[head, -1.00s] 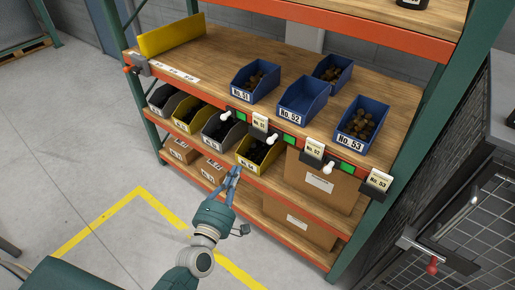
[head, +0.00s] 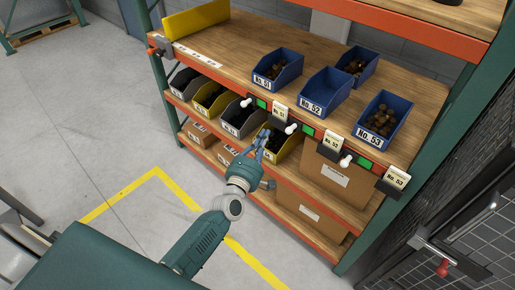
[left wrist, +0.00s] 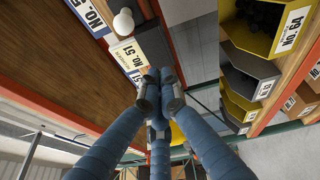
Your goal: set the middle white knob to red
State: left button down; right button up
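Three white knobs sit along the shelf's front rail in the head view. The middle white knob (head: 290,128) is between the No. 51 label card (head: 280,111) and a green indicator (head: 307,131). My left gripper (head: 263,137) is in front of the yellow bin, just left of and slightly below the middle knob, apart from it. In the left wrist view, the left gripper's fingers (left wrist: 158,78) are drawn together with nothing visible between them. A white knob (left wrist: 123,22) shows beyond the fingertips, beside the No. 51 card (left wrist: 130,55). My right gripper is out of view.
The left white knob (head: 246,102) and right white knob (head: 346,161) flank the middle one, with green indicators beside them. Blue bins (head: 324,95) stand above the rail. A yellow bin (head: 291,147) and others sit below. Open floor lies left of the shelf.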

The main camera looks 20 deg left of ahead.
aim_at(292, 128)
pick_arm(q)
jog(key=d, duration=0.2)
jog(key=d+p, duration=0.1)
jog(key=d, duration=0.1)
jog(key=shift+w+r, duration=0.35)
jog(key=shift+w, duration=0.05)
jog(key=d, duration=0.1)
jog(key=s+d, duration=0.1)
jog(key=d, duration=0.2)
jog(key=shift+s+d+r+p, duration=0.1)
jog(key=shift+s+d+p, duration=0.25)
jog(key=shift+s, duration=0.05)
jog(key=shift+a, duration=0.15)
